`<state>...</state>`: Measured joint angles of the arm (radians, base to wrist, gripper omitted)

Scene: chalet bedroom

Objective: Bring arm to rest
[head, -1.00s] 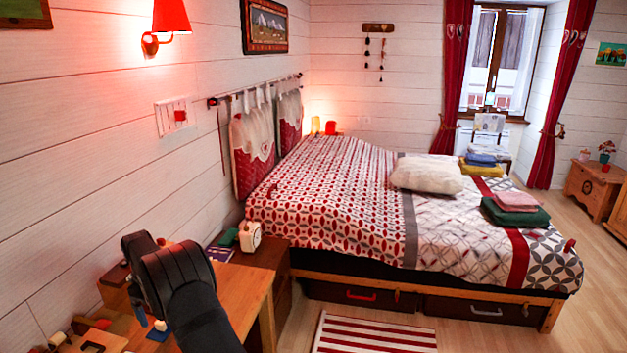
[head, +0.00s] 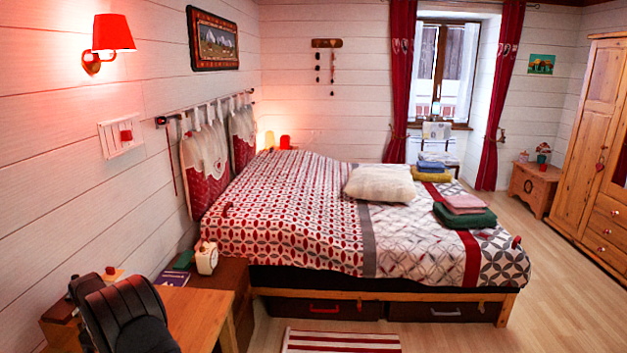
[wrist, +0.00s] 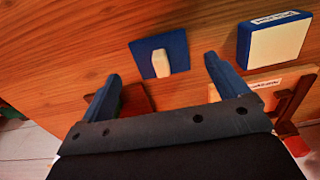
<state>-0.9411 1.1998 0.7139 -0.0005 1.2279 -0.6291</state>
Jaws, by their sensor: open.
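My gripper (wrist: 161,70) is open and empty in the wrist view, with its two blue fingers spread apart above a wooden desk (wrist: 85,50). A blue square with a pale upright peg (wrist: 161,64) lies beyond and between the fingertips, apart from them. In the head view my black arm shows at the lower left, over the desk (head: 195,315); the fingers are hidden there.
A blue-edged block with a pale face (wrist: 270,42) and a wooden frame (wrist: 258,84) lie right of the fingers. A white clock (head: 206,258) stands past the desk, near the bed (head: 300,225). Floor (head: 545,290) at the right is clear.

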